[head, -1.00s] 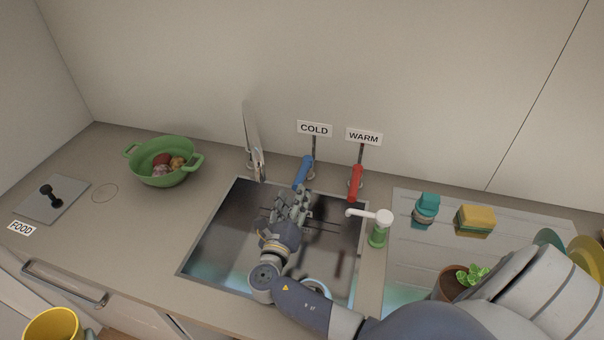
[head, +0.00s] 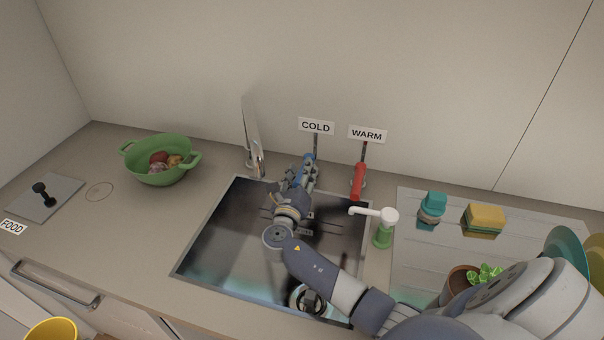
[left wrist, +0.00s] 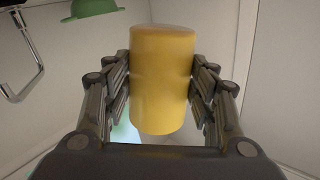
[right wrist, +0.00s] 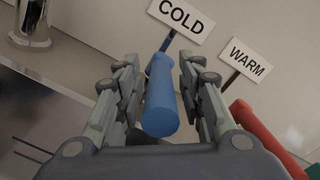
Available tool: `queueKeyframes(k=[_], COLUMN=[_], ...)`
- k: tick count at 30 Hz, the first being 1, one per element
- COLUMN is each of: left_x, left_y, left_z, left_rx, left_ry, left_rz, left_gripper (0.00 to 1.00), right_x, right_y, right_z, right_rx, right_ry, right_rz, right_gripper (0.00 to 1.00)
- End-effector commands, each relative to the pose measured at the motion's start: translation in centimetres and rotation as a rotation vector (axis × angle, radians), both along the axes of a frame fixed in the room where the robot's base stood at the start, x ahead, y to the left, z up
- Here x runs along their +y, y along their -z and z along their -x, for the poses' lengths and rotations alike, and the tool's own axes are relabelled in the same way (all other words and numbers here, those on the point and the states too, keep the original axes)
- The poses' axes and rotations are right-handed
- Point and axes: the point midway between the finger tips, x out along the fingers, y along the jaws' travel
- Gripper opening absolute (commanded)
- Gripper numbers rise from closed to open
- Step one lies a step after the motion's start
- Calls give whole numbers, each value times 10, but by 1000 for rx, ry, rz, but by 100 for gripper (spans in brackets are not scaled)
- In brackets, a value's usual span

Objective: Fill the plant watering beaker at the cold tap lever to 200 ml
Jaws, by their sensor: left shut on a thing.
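The yellow beaker (left wrist: 161,85) is held between the fingers of my left gripper (left wrist: 161,92). In the head view its rim (head: 50,331) shows at the bottom left, in front of the counter; its inside and fill level cannot be read. The blue cold lever (right wrist: 161,98) lies between the fingers of my right gripper (right wrist: 160,85), which are open on both sides of it with narrow gaps. In the head view my right gripper (head: 300,176) is over the back of the sink and partly hides the lever. The silver tap (head: 254,150) stands left of it.
The red warm lever (head: 358,180) is close on the right, with a soap dispenser (head: 384,230) in front. A green colander (head: 160,160) stands left of the sink (head: 215,245). A round white-rimmed thing (head: 296,300) is in the sink. Sponges (head: 484,219) and a plant are at right.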

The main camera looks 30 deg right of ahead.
Motion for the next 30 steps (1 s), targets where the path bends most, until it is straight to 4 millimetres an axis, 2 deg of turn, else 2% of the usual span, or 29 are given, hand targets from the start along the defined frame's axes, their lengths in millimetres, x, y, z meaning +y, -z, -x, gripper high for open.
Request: queueKeyframes(k=[1,3,4,13,19,30], left_x=[0,0,0,0,0,0], left_y=[-1,-1,-1,1,7,36], left_z=[0,0,0,0,0,0], left_rx=[-2,-2,-2,-2,-2,-2], left_ry=[-1,-1,-1,-1,-1,0], left_rz=[0,0,0,0,0,0], left_gripper=[21,21,21,21,21,21], right_x=[0,0,0,2,6,14], right_y=[0,0,0,1,2,5], right_z=[0,0,0,-1,-7,-23], right_rx=[0,0,0,1,0,0], right_ry=[0,0,0,19,105,355], right_rz=[0,0,0,-1,-3,-2], right_gripper=[18,2,0,0,0,0])
